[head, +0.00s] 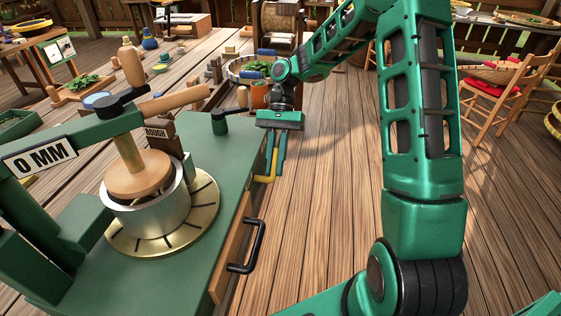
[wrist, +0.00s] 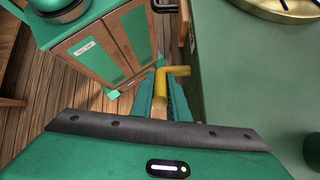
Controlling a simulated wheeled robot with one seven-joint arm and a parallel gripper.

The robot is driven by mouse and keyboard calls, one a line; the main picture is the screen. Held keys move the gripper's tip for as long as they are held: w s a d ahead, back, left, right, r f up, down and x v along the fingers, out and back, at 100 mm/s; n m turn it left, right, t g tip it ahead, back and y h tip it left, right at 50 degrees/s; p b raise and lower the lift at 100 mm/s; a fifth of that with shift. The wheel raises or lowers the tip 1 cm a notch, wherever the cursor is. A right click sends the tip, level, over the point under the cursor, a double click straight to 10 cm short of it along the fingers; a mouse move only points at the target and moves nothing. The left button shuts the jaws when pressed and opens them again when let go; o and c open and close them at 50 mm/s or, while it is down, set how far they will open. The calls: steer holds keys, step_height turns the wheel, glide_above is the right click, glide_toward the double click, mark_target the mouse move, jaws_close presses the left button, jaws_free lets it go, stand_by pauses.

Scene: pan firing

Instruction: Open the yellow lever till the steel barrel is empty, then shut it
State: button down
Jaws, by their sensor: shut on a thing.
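The steel barrel (head: 147,212) stands on a brass dial plate (head: 205,212) with dark marks, on the green bench. A wooden plunger (head: 138,175) sits in its top, so its inside is hidden. The yellow lever (head: 265,179) is bent and sticks out at the bench's right side. It also shows in the wrist view (wrist: 176,71), beside the bench edge. My gripper (head: 274,170) points down beside the bench and is shut on the yellow lever, which lies between its fingers.
A black handle (head: 247,247) sticks out from the bench front near the lever. A press arm marked "0 MM" (head: 40,157) reaches over the barrel. A block marked "ROUGH" (head: 160,133) stands behind it. The plank floor (head: 325,220) right of the bench is clear.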

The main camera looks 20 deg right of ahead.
steer(key=shift+w+d+f+g+y, duration=0.1)
steer(key=shift+w+f+g+y, duration=0.05)
steer(key=shift+w+g+y, duration=0.2)
stand_by(0.5)
steer(key=c, duration=1.7)
jaws_free()
steer(key=shift+g, duration=0.25)
steer(key=v, duration=1)
steer(key=shift+w+d, duration=0.2)
steer(key=shift+w, duration=0.1)
